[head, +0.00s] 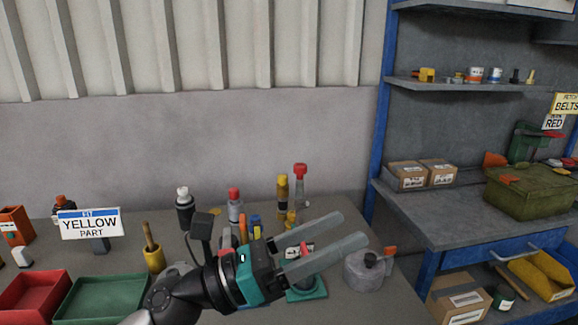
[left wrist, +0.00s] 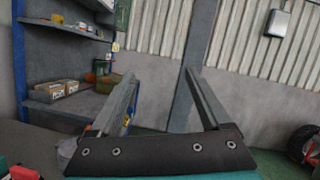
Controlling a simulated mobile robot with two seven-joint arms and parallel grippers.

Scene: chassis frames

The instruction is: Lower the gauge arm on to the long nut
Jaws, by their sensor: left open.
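My left gripper (head: 350,230) is open and empty, held above the bench and pointing right. Its two fingers also show wide apart in the left wrist view (left wrist: 162,75). A green base (head: 308,295) with a reddish part on it is partly hidden behind and below the gripper; I cannot tell whether it is the gauge. A grey rounded block (head: 362,272) with a dark knob and an orange tab stands to its right. I cannot make out a gauge arm or a long nut for certain. My right gripper is not in view.
Bottles, such as a red-capped one (head: 235,206), stand at the back of the bench. A yellow cup (head: 154,260), a green tray (head: 100,298), a red tray (head: 35,292) and a sign (head: 90,224) are at left. A blue-framed shelf unit (head: 380,130) stands at right.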

